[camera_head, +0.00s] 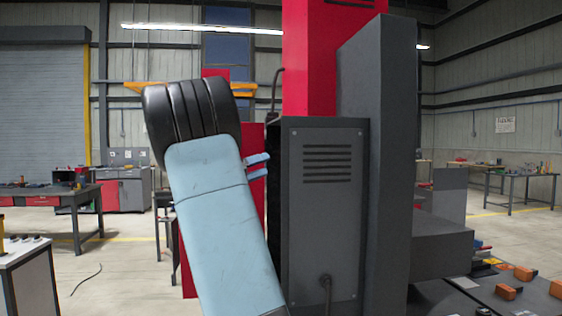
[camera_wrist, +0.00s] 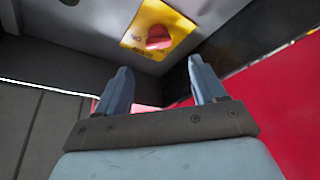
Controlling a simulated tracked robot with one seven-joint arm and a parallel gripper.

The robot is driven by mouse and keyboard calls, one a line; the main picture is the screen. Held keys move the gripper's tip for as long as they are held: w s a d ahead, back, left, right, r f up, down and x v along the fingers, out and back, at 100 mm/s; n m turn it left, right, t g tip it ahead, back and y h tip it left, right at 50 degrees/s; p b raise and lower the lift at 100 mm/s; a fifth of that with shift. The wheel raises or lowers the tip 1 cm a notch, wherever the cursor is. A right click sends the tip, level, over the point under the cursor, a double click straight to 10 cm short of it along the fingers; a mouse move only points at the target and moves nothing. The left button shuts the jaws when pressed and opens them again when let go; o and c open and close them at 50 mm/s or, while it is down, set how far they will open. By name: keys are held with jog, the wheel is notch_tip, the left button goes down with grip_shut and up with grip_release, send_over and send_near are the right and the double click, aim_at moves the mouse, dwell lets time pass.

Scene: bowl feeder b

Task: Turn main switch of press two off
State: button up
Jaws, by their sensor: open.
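In the wrist view a red rotary switch (camera_wrist: 158,38) sits on a yellow plate (camera_wrist: 139,24) with dark lettering, fixed to a grey panel. I take it for the main switch, but cannot confirm which press it serves. My gripper (camera_wrist: 160,85) is open and empty, its two blue fingers spread apart below the switch in the picture and not touching it. In the head view my light blue arm reaches up beside the grey cabinet (camera_head: 322,220) of a red and grey press (camera_head: 310,60). Small blue finger parts show at the cabinet's left edge. The switch is hidden there.
Dark panels and a red surface (camera_wrist: 290,115) close in around my gripper in the wrist view. In the head view a bench with orange parts (camera_head: 507,291) stands at right, and a workbench (camera_head: 75,212) at left. Open floor lies at left.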

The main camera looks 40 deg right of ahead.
jog(key=x, duration=0.7)
jog(key=shift+d, duration=0.35)
jog(key=shift+s+r, duration=0.1)
jog(key=c, duration=1.1)
jog(key=shift+o, duration=0.2)
jog(key=shift+n, duration=0.4)
jog(key=n+y, duration=0.2)
jog(key=n, duration=0.3)
jog(key=n+t+y, duration=0.1)
jog(key=n+y, duration=0.1)
jog(key=n, duration=0.3)
jog(key=n+y, duration=0.2)
jog(key=n, duration=0.4)
jog(key=shift+r+t, duration=0.1)
jog(key=shift+t, duration=0.2)
